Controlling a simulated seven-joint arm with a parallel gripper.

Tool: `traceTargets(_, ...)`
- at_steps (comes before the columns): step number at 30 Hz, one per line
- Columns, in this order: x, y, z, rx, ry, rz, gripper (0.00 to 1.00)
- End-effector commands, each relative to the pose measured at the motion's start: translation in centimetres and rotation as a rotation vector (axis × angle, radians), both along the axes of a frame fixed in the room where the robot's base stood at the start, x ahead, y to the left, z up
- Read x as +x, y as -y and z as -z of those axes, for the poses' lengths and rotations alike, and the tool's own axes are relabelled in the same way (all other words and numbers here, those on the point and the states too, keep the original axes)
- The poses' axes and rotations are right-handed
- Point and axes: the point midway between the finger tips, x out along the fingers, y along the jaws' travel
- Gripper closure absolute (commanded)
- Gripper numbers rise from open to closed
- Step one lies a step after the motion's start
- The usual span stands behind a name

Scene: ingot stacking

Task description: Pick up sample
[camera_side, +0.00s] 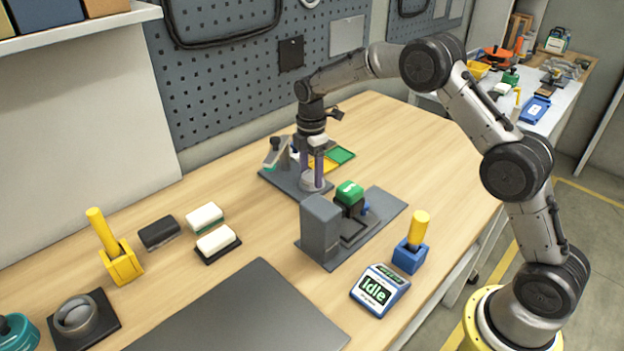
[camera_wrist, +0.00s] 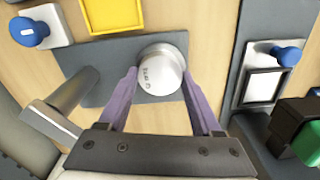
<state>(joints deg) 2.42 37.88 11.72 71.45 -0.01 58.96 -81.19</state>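The sample seems to be a silver, round metal piece (camera_side: 312,182) with small marks on its top. It stands on a grey base plate (camera_side: 284,180); the wrist view shows its top face (camera_wrist: 160,72) from above. My gripper (camera_side: 314,179) points straight down over it. Its two purple fingers (camera_wrist: 161,76) are spread, one on each side of the piece. The fingertips are very close to its sides; whether they touch cannot be told. The near finger hides part of the piece in the side view.
A grey angled post (camera_wrist: 62,100) stands left of the piece in the wrist view. A grey fixture with a green-topped part (camera_side: 349,192) is close by. Yellow (camera_side: 322,163) and green (camera_side: 341,155) pads lie behind. An "Idle" display (camera_side: 379,289) stands in front.

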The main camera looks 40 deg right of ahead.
Motion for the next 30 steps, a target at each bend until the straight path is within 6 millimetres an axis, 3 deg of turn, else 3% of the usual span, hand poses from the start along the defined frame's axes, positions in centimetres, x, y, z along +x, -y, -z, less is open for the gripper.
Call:
traceTargets(1,0.0,0.0,0.0,0.000,0.000,0.000,0.59)
traceTargets(7,0.0,0.0,0.0,0.000,0.001,0.000,0.95)
traceTargets(9,0.1,0.0,-0.1,0.000,0.002,0.000,1.00)
traceTargets(20,0.1,0.0,-1.0,0.000,0.003,0.000,1.00)
traceTargets(26,0.0,0.0,-3.6,0.000,0.005,0.000,1.00)
traceTargets(30,-2.6,-0.1,-6.5,0.000,0.007,0.000,1.00)
